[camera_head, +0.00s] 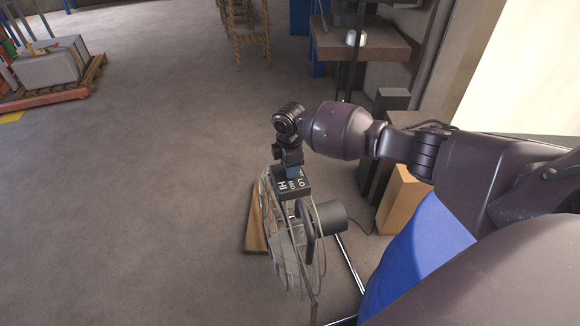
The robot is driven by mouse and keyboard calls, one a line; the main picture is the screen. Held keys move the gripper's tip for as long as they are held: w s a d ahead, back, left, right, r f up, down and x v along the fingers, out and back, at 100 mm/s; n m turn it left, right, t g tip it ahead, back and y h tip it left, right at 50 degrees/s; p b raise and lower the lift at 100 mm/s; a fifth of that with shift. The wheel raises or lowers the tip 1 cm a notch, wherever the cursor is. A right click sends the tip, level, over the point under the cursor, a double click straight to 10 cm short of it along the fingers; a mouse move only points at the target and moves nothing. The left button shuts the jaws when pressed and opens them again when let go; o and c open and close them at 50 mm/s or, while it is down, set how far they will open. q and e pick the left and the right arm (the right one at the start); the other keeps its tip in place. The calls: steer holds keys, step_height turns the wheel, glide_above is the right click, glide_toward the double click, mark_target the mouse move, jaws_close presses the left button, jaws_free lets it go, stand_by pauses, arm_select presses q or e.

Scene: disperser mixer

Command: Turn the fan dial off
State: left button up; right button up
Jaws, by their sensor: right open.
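A floor fan with a wire cage (290,250) stands below the middle of the view, seen from above. On its top is a dark control box (291,186) with white markings that read HI, OFF and LO. My right gripper (292,168) is open and points down at the far edge of this box, very close to it. The gripper hides the dial, so I cannot tell its setting or whether the fingers touch it. The fan's dark motor housing (329,216) faces right. My left gripper is not in view.
A cardboard-coloured box (402,199) and a blue object (427,245) stand to the right, partly behind my right arm. A brown workbench (372,44) is at the back. A loaded pallet (75,88) is at far left.

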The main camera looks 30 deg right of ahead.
step_height(320, 180, up, 10)
steer(key=p, duration=0.2)
steer(key=shift+r, duration=0.1)
stand_by(0.5)
